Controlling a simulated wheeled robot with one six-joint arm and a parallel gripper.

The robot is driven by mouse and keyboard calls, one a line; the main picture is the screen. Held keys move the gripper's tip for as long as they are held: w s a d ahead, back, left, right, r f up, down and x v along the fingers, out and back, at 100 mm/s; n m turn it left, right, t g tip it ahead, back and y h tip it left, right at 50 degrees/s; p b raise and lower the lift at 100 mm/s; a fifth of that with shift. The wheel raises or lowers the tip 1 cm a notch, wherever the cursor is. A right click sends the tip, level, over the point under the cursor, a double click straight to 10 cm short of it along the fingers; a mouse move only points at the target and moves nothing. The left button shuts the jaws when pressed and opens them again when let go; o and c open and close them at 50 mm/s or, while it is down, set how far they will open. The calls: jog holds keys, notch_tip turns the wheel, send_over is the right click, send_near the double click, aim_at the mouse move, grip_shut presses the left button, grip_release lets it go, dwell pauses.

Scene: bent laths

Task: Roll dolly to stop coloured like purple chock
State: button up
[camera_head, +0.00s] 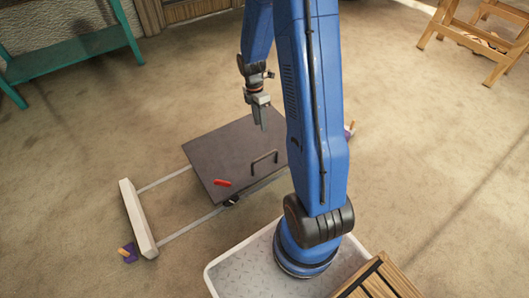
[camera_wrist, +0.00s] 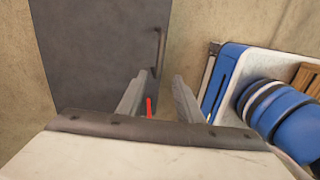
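The dolly (camera_head: 225,150), a flat dark grey plate with a black bar handle (camera_head: 264,160), sits on two pale rails (camera_head: 190,221). Its plate also shows in the wrist view (camera_wrist: 100,45), with the handle (camera_wrist: 156,50). A cream stop bar (camera_head: 137,217) crosses the rails' left end, apart from the dolly. A purple chock with an orange part (camera_head: 128,253) lies beside that bar. A small purple and orange piece (camera_head: 349,130) shows right of my arm. My gripper (camera_head: 261,117) is above the dolly, empty, its fingers apart in the wrist view (camera_wrist: 158,98). My arm hides the rails' right end.
A red piece (camera_head: 222,183) lies at the dolly's near edge, by a small black part (camera_head: 231,201) at the rail. A teal bench (camera_head: 70,55) stands back left, a wooden stand (camera_head: 455,35) back right. Slatted wood (camera_head: 385,280) is at front right. The floor around is open.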

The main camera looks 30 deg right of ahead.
aim_at(265, 155)
jog(key=s+f, duration=0.1)
jog(key=f, duration=0.4)
jog(key=s+f, duration=0.1)
jog(key=f, duration=0.5)
jog(key=s+f, duration=0.1)
jog(key=f, duration=0.5)
jog(key=shift+s+f, duration=0.15)
jog(key=shift+s, duration=0.05)
jog(key=shift+c, duration=0.6)
grip_shut()
